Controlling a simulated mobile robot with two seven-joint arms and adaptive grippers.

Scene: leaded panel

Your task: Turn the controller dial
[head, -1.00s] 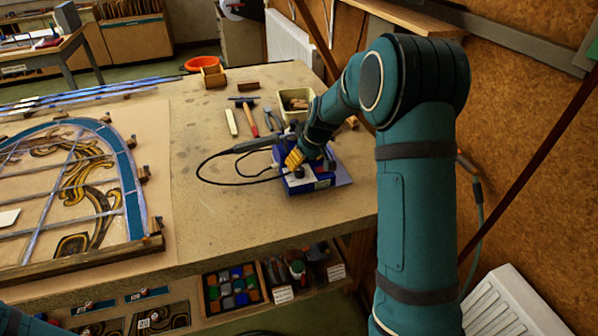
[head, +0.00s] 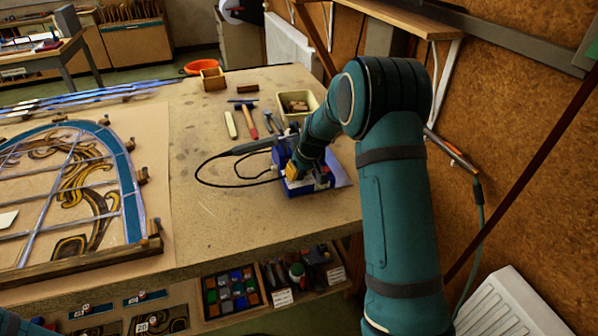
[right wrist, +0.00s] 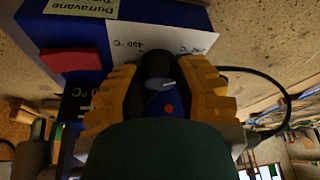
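The controller (head: 322,180) is a blue box on the bench, near its right edge. Its dark round dial (right wrist: 160,68) shows in the right wrist view, on the pale top label with temperature marks. My right gripper (head: 292,173) is down at the controller, and its fingers hide the dial in the head view. In the right wrist view the yellow fingers (right wrist: 159,75) stand one on each side of the dial, very close to it. I cannot tell whether they press on it. My left gripper is out of view.
A red switch (right wrist: 75,60) sits beside the dial on the controller. A soldering iron (head: 252,147) and its black cable lie to the left. A hammer (head: 248,120) and a cream tub (head: 298,103) are behind.

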